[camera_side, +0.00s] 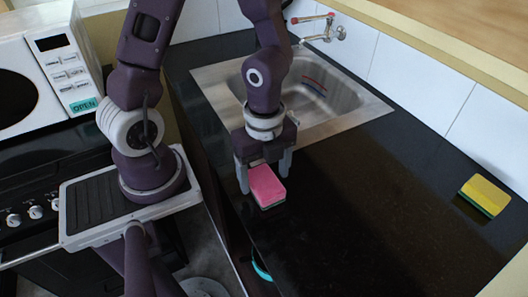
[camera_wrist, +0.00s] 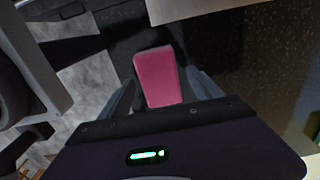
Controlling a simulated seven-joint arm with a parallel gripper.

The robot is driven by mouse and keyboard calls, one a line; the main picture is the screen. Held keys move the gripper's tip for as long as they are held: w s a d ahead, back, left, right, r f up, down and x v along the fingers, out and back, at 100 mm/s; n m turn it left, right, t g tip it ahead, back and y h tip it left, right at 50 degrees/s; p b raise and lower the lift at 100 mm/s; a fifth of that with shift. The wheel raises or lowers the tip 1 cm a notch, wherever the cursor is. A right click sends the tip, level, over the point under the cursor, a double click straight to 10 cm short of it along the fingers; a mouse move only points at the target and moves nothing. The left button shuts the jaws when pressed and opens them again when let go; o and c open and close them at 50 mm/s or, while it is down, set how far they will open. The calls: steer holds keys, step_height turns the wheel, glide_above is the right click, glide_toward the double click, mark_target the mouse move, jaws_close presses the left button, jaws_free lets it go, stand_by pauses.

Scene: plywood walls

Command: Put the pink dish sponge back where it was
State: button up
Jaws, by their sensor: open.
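The fingers look apart from the sponge. In the wrist view the sponge (camera_wrist: 157,77) lies between the two open fingertips (camera_wrist: 160,92), with dark gaps at its sides. I cannot tell whether its underside rests on the counter.
A steel sink (camera_side: 343,118) with a red-handled tap (camera_side: 328,32) lies behind my gripper. A yellow and green sponge (camera_side: 484,195) lies on the dark counter (camera_side: 370,215) at the right, by the tiled wall. The counter between is clear. A microwave (camera_side: 50,65) stands at the left.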

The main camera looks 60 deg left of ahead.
step_height(320, 180, up, 10)
step_height(320, 180, up, 10)
steer(key=n+t, duration=0.5)
steer(key=n, duration=1.2)
glide_above(264, 179)
steer(key=s+a, duration=0.3)
steer(key=s, duration=0.3)
steer(key=shift+d+r+n+t, duration=0.2)
steer(key=shift+d+n+t, duration=0.1)
steer(key=shift+n, duration=0.2)
steer(key=shift+w, duration=0.1)
